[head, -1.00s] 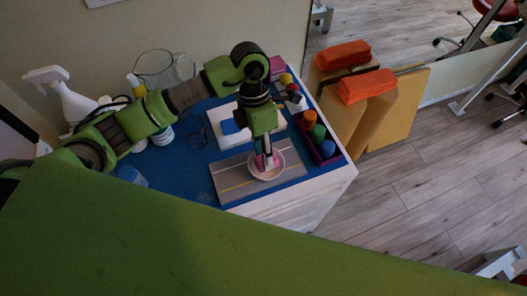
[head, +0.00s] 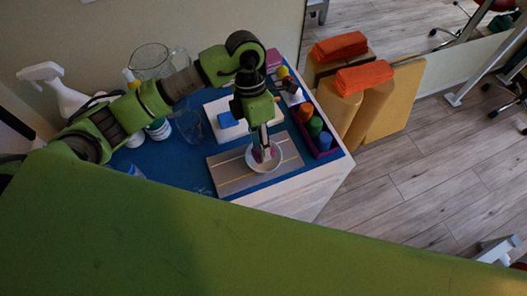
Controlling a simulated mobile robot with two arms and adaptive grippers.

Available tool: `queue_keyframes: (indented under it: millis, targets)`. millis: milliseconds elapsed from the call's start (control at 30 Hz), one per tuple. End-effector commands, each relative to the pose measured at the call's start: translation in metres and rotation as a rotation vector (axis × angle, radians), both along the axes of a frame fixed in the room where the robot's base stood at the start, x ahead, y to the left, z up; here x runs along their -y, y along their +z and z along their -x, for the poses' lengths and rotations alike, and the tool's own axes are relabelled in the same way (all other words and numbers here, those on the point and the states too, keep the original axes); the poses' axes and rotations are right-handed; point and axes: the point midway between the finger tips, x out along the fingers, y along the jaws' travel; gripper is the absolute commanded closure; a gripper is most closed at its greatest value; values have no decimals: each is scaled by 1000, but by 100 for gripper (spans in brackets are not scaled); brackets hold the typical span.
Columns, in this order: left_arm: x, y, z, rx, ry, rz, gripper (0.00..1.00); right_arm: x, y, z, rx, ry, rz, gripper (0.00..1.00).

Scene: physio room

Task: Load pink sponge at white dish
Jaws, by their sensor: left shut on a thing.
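A small white dish (head: 265,169) stands on a grey mat (head: 228,178) with pale and yellow lines, near the front of the blue-topped table. My left gripper (head: 264,153) points down into the dish from above. It is shut on the pink sponge (head: 257,155), which shows only as a small pink patch between and beside the fingertips. The fingers hide most of the sponge, and I cannot tell whether it touches the dish's bottom. My right gripper is not in view.
A blue block (head: 228,119) lies on a white board behind the mat. A purple tray (head: 326,154) with coloured cylinders stands close right of the dish. A drinking glass (head: 188,126), glass pitcher (head: 150,60) and white spray bottle (head: 62,92) stand to the left.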

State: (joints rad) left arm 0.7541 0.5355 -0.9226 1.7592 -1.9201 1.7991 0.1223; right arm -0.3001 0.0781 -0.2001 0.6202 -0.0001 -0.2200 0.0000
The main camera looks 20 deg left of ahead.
Motion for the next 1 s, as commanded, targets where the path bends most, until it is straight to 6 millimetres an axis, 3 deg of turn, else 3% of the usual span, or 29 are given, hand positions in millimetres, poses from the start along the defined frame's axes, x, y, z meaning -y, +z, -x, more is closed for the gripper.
queue_keyframes:
  millis: [533,1000]
  targets:
    - [0,47,0,2,-1,0,89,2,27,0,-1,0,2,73]
    - [0,48,0,0,0,0,89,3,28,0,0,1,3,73]
